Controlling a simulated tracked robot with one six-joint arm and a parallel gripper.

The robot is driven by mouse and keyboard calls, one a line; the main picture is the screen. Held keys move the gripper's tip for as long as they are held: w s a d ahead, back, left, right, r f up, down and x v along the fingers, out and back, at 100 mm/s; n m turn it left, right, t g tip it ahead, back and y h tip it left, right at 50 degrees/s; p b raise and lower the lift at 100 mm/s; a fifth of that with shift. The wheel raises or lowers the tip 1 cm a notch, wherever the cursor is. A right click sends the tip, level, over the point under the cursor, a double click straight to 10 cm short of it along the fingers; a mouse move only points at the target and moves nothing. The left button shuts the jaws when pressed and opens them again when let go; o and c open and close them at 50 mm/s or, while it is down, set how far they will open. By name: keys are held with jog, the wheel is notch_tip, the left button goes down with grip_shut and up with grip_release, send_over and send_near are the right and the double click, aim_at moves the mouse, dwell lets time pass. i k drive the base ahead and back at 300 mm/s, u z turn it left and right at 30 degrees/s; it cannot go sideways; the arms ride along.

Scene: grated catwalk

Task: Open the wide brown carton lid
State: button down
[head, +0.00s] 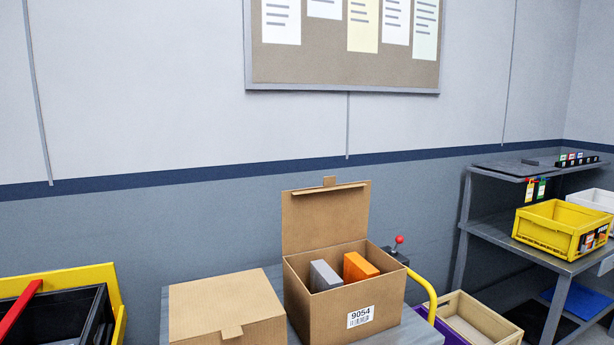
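Two brown cartons stand side by side on a grey table. The left carton (228,312) is low and its lid (222,297) lies flat and shut, with a small tab (232,332) at the front edge. The right carton (345,300) carries a white label reading 9054. Its lid (325,218) stands upright at the back, with a tab on top. A grey block (324,276) and an orange block (360,267) are inside it. The frame does not settle which carton is the wide one. My gripper is not in view.
A red-knobbed lever (398,243) and a yellow rail (424,289) stand right of the open carton. A black bin (95,312) is at the left edge. A shelf at right holds a yellow crate (551,237). A tan wooden box (476,318) sits lower right.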

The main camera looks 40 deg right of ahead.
aim_at(330, 214)
jog(key=u, duration=1.1)
jog(key=k, duration=1.1)
jog(key=z, duration=1.2)
jog(key=i, duration=0.9)
